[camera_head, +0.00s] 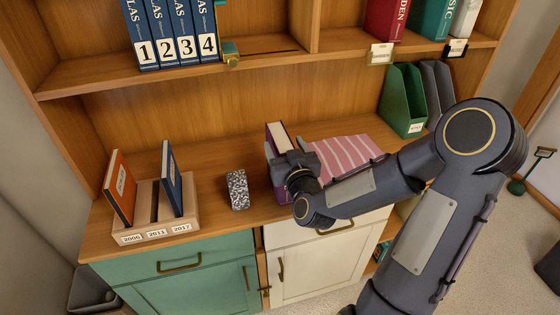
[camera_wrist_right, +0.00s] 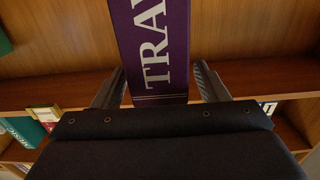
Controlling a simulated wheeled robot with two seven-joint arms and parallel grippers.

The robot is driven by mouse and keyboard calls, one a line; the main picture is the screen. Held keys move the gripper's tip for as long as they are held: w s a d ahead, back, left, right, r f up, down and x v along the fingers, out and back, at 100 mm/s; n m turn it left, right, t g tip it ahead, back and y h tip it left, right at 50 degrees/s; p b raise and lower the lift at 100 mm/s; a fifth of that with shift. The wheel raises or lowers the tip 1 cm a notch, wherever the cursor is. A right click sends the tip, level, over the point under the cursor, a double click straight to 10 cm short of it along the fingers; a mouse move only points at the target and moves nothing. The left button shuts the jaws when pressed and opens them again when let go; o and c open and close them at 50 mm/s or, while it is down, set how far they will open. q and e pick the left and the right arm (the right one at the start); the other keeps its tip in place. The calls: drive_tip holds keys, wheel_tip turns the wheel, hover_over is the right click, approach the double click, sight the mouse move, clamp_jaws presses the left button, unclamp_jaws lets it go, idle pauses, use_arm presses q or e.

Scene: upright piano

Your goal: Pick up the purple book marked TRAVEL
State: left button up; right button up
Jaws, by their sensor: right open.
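The purple book (camera_head: 278,192) stands upright on the wooden counter, its pale page edges facing up. In the right wrist view its spine (camera_wrist_right: 158,50) shows the white letters "TRAV"; the rest of the word is out of view. My right gripper (camera_head: 282,165) is at the book in the head view, and my wrist hides part of the book. In the right wrist view the open fingers (camera_wrist_right: 160,88) are on either side of the spine, with a gap visible at each side. My left gripper is not in view.
A pink striped box (camera_head: 345,152) lies right of the book. A speckled block (camera_head: 238,190) stands to its left. A wooden holder (camera_head: 185,222) with an orange and a blue book is farther left. Green and grey file holders (camera_head: 400,102) stand at right. A shelf (camera_head: 100,75) overhangs the counter's back.

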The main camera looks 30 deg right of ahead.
drive_tip(key=shift+x, duration=1.15)
clamp_jaws()
drive_tip(key=shift+r, duration=0.1)
